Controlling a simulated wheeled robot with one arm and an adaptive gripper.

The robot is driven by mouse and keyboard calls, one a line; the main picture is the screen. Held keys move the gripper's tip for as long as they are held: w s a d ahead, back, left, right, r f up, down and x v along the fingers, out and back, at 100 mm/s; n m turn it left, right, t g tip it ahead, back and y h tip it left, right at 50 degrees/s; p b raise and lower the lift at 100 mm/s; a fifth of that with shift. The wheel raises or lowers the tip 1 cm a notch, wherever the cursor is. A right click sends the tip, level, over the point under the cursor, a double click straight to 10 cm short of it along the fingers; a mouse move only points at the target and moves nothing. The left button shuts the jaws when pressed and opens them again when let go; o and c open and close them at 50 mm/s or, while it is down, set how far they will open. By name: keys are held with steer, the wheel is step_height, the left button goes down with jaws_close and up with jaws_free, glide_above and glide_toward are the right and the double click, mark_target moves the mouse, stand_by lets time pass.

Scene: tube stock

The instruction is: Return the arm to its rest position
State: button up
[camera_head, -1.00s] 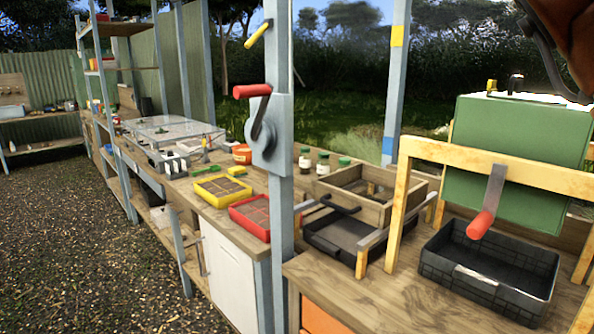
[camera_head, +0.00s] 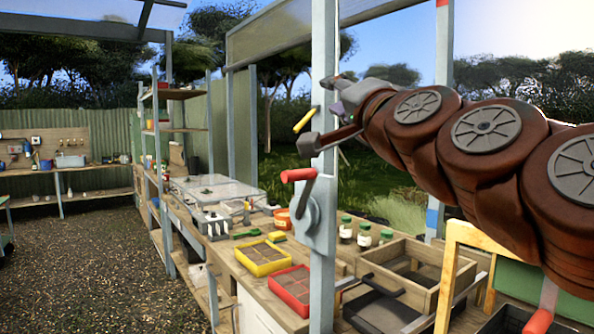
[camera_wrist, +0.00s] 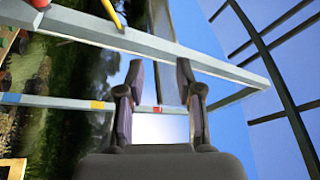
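My arm (camera_head: 480,140), with reddish-brown links and grey round caps, reaches from the right edge of the head view toward the middle, raised above the bench. My gripper (camera_head: 324,113) is at its end, beside the grey-blue post (camera_head: 323,45), and its lower finger overlaps the post in the picture. I cannot tell whether they touch. In the wrist view my gripper (camera_wrist: 160,72) has two dark fingers spread apart. Only background shows between them, so it is open and empty.
The post carries a red-handled crank (camera_head: 316,208) and a yellow lever (camera_head: 304,121). Below stand a yellow tray (camera_head: 262,257), a red tray (camera_head: 291,289), green-capped jars (camera_head: 364,236) and a wooden box (camera_head: 418,272). Gravel floor (camera_head: 90,265) at left is clear.

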steer(key=a+f+n+g, duration=0.2)
steer(key=f+g, duration=0.1)
steer(key=f, duration=0.5)
steer(key=a+f+n+g, duration=0.2)
steer(key=f+n, duration=0.1)
steer(key=f, duration=0.5)
steer(key=s+d+f+n+g+h+p, duration=0.1)
steer(key=s+d+f+g, duration=0.2)
steer(key=f, duration=0.6)
steer(key=s+f+n+g+h+p, duration=0.1)
steer(key=s+f+g, duration=0.35)
steer(key=f, duration=0.55)
steer(key=s+d+f+g+h, duration=0.1)
steer(key=s+d+f+g, duration=0.2)
steer(key=s, duration=0.5)
steer(key=s+d+f+n+g+h+p, duration=0.1)
steer(key=s+d+f+g+h, duration=0.1)
steer(key=s+d+f, duration=0.3)
steer(key=s+d+f+g+h, duration=0.1)
steer(key=s+d+f+g, duration=0.3)
steer(key=s+f, duration=0.5)
steer(key=shift+s+d+n+h, duration=0.3)
steer(key=shift+s+d+h, duration=0.1)
steer(key=shift+s, duration=0.6)
steer(key=shift+a, duration=0.2)
